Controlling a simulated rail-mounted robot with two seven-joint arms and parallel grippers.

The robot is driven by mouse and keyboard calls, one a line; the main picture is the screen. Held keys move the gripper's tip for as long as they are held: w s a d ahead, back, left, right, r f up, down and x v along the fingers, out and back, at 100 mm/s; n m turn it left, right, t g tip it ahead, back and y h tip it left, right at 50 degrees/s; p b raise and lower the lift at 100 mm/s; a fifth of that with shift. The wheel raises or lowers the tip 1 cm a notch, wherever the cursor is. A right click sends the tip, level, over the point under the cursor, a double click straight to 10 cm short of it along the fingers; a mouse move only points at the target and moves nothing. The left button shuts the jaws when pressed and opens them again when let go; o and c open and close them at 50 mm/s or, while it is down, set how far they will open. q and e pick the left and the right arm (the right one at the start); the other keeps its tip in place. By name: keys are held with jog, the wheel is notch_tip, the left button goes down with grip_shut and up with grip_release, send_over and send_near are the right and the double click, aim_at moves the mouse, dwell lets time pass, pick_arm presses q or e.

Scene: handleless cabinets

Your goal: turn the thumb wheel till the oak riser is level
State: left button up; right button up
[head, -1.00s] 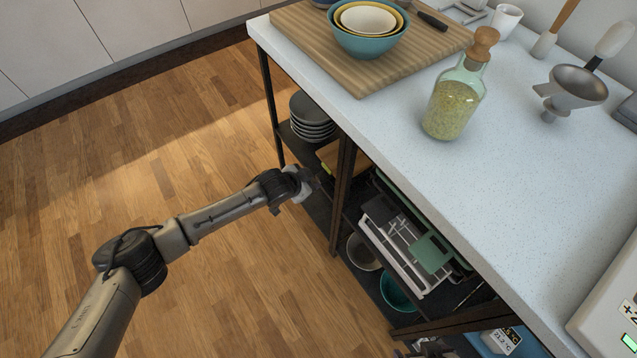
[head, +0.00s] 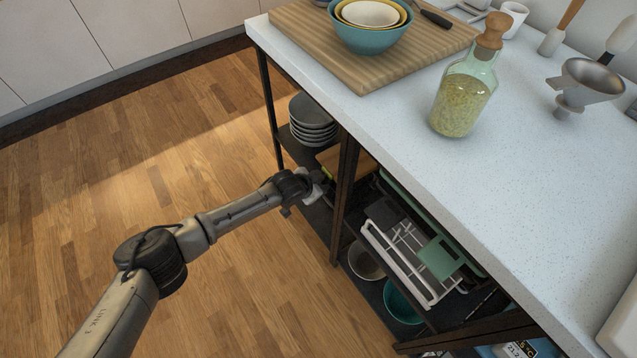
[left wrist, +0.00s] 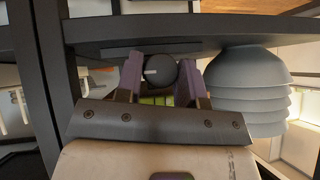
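In the left wrist view a dark round knob with a white mark, seemingly the thumb wheel (left wrist: 160,71), sits between the fingertips of my left gripper (left wrist: 161,78). The fingers flank it closely; I cannot tell whether they press on it. A yellow-green strip (left wrist: 156,100) shows behind the fingers. In the head view my left gripper (head: 318,190) reaches in at the shelf below the counter. The brown wooden board there, seemingly the oak riser (head: 364,162), is partly hidden by the counter and a dark post; its tilt is unclear. My right gripper is out of view.
A stack of grey plates (head: 312,122) stands close by on the shelf; it also shows in the left wrist view (left wrist: 245,90). A dark frame post (head: 343,195) is just right of the gripper. A white rack (head: 405,262) and bowls lie beyond it. The floor is clear.

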pick_arm(q)
jog(key=c, duration=0.4)
jog(key=shift+a+f+g+b, duration=0.1)
jog(key=shift+f+g+b, duration=0.15)
jog(key=shift+b, duration=0.35)
jog(key=h+b, duration=0.1)
jog(key=n+g+b, duration=0.1)
jog(key=b, duration=0.1)
jog(key=shift+w+f+g+h, duration=0.15)
jog(key=shift+g+h, duration=0.1)
jog(key=shift+h, duration=0.15)
jog(key=shift+a+r+n+g+h+b, duration=0.1)
jog(key=shift+r+n+g+h+b, duration=0.2)
jog(key=shift+n+g+h+b, duration=0.45)
jog(key=shift+y, duration=0.25)
jog(key=o, duration=0.6)
jog(key=shift+r, duration=0.1)
